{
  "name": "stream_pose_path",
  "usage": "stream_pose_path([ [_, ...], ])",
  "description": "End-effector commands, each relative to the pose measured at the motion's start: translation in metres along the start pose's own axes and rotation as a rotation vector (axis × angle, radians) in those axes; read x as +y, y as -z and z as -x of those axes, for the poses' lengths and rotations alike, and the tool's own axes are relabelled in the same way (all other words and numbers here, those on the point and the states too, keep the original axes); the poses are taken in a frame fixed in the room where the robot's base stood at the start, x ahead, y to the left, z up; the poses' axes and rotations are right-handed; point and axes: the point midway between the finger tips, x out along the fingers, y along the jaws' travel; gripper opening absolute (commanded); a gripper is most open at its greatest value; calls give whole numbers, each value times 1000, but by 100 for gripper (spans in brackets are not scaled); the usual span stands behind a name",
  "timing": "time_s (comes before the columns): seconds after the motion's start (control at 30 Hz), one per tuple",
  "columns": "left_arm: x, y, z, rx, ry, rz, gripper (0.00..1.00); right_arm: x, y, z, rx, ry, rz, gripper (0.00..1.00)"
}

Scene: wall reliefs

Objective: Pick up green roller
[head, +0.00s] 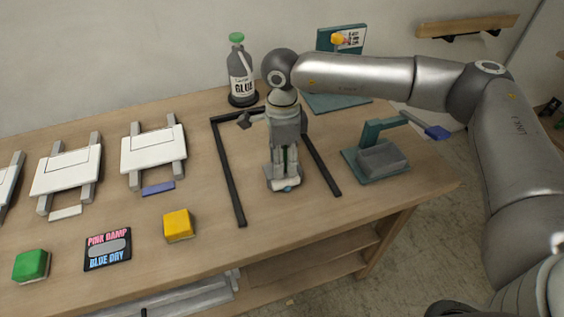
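My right gripper (284,182) points straight down over the table, inside a black open frame (231,180). A thin dark green sliver (285,156) shows between its fingers, and a small pale piece with a blue spot shows at its tips. The gripper hides most of what is there, so I cannot tell whether this is the green roller or whether the fingers are shut on it. A dark knob (244,121) sticks out to the left of the gripper. My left gripper is not in view.
A glue bottle (240,75) stands behind. A teal stand with a grey block (381,157) and blue-tipped arm is on the right. White panels (153,149), a yellow block (178,224), a green block (31,265) and a lettered sign (107,249) lie left.

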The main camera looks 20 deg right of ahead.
Motion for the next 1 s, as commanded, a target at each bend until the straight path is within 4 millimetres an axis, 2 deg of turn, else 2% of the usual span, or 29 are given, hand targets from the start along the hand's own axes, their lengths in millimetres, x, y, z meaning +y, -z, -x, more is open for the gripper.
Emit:
stream_pose_path([
  [0.03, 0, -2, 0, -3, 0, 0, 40, 0, 0, 0, 0, 0, 0, 27],
  [0.23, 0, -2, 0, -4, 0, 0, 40, 0, 0, 0, 0, 0, 0, 1],
  [0.27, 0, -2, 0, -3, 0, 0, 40, 0, 0, 0, 0, 0, 0, 0],
  [0.67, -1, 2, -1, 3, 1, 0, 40, 0, 0, 7, -2, 3, 0, 0],
  [0.87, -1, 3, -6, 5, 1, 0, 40, 1, -1, 31, -3, 5, 0, 0],
  [1.0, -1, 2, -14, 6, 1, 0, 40, 25, -4, 55, -3, 6, 6, 0],
])
